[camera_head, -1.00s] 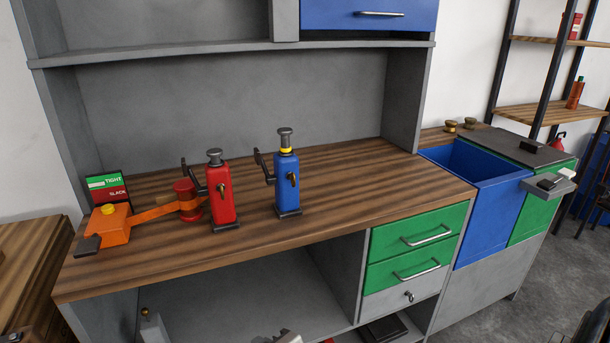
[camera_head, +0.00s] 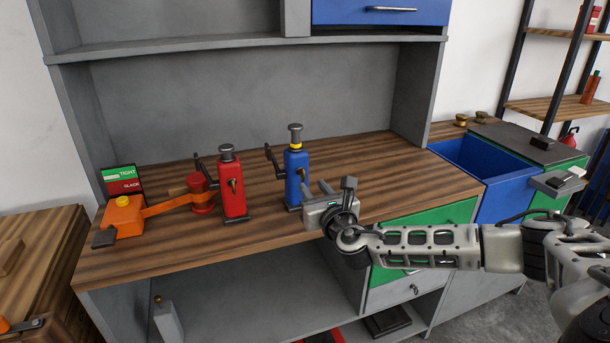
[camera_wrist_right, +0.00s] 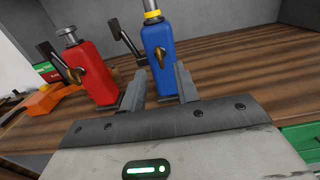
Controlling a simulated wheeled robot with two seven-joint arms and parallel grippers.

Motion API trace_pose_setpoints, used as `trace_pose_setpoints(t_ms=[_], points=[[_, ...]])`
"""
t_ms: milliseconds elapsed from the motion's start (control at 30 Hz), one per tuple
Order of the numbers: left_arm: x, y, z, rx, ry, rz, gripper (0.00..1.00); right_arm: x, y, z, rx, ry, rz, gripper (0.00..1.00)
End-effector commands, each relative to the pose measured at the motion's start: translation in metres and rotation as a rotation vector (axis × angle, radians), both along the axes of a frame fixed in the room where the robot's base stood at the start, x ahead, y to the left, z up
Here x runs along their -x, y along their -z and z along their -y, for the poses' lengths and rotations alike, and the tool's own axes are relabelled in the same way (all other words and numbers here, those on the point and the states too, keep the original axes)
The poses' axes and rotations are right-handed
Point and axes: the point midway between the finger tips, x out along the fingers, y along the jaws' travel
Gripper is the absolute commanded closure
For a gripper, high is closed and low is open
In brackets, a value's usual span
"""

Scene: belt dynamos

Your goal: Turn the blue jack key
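The blue jack (camera_head: 294,178) stands upright on the wooden workbench, with a black crank on its left side and a yellow band under its grey top. Its small brass key (camera_head: 302,174) is on the front face; in the right wrist view the key (camera_wrist_right: 160,57) shows just beyond the fingers. My right gripper (camera_head: 328,188) is in front of and right of the blue jack. In the right wrist view its two fingers (camera_wrist_right: 160,88) are apart with nothing held between them, pointing at the jack's lower front. No contact with the key shows. My left gripper is not in view.
A red jack (camera_head: 232,187) with a similar key stands left of the blue one. Further left are an orange box (camera_head: 122,217), a belt to a red pulley (camera_head: 202,197) and a TIGHT/SLACK sign (camera_head: 122,180). The bench front (camera_head: 170,257) is clear.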

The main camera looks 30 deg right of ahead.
Motion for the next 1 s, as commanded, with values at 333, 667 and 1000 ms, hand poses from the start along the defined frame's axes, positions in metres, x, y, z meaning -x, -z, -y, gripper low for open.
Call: trace_pose_setpoints(t_ms=[333, 667, 1000], points=[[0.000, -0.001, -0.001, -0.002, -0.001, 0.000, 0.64, -0.055, 0.001, 0.013, -0.001, 0.000, 0.000, 0.69], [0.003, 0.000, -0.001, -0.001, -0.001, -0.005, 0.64, -0.063, 0.001, 0.015, -0.002, -0.001, -0.001, 0.69], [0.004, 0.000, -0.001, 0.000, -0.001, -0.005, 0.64, -0.063, 0.001, 0.015, -0.002, -0.001, -0.001, 1.00]])
